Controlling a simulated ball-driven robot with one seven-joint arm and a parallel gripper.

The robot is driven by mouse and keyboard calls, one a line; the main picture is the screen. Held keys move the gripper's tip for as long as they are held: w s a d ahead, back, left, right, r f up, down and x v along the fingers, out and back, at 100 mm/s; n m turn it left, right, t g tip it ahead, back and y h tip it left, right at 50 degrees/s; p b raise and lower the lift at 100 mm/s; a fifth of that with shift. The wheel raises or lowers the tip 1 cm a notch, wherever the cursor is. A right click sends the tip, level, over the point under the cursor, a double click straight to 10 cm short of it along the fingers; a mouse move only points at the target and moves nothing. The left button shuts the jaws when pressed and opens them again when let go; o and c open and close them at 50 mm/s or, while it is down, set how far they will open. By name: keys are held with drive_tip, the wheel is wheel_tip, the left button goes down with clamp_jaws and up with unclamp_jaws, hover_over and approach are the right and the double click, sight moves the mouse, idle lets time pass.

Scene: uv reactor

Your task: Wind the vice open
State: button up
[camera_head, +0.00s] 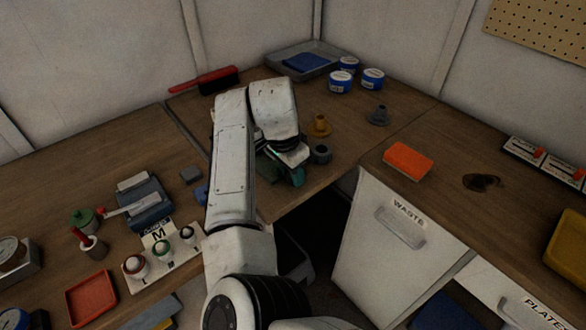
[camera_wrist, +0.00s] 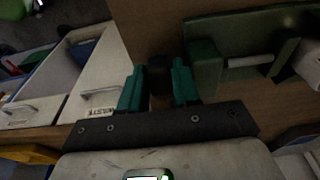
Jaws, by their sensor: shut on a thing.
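A green vice (camera_wrist: 206,66) shows in the wrist view at the upper right, with a pale round bar between two green blocks. A dark handle or knob (camera_wrist: 158,72) stands beside its near block. My gripper (camera_wrist: 157,88) has its teal fingers on either side of this dark part and is shut on it. In the head view my gripper (camera_head: 296,176) is low over the front edge of the bench corner, and my arm hides most of the vice. How wide the jaws of the vice stand is hard to tell.
A dark grey round part (camera_head: 320,154) lies close right of my gripper. A white WASTE drawer (camera_head: 385,245) is below. A button panel (camera_head: 161,255) is left.

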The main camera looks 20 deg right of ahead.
drive_tip(key=h, duration=0.1)
drive_tip(key=h+b, duration=0.1)
drive_tip(key=t+h, duration=0.1)
drive_tip(key=shift+s+a+f+h+b, duration=0.15)
drive_tip(key=shift+a+f+h+b, duration=0.1)
drive_tip(key=shift+f+h+b, duration=0.15)
drive_tip(key=shift+a+t+h+b, duration=0.1)
drive_tip(key=shift+t+h+b, duration=0.3)
drive_tip(key=shift+h+b, duration=0.4)
drive_tip(key=shift+a, duration=0.1)
drive_tip(key=o, duration=0.7)
drive_tip(key=shift+r, duration=0.1)
drive_tip(key=b+v, duration=0.1)
drive_tip(key=v, duration=0.9)
drive_tip(key=shift+s+a+r, duration=0.1)
drive_tip(key=shift+s+a, duration=0.05)
drive_tip(key=shift+a, duration=0.2)
drive_tip(key=shift+o, duration=0.3)
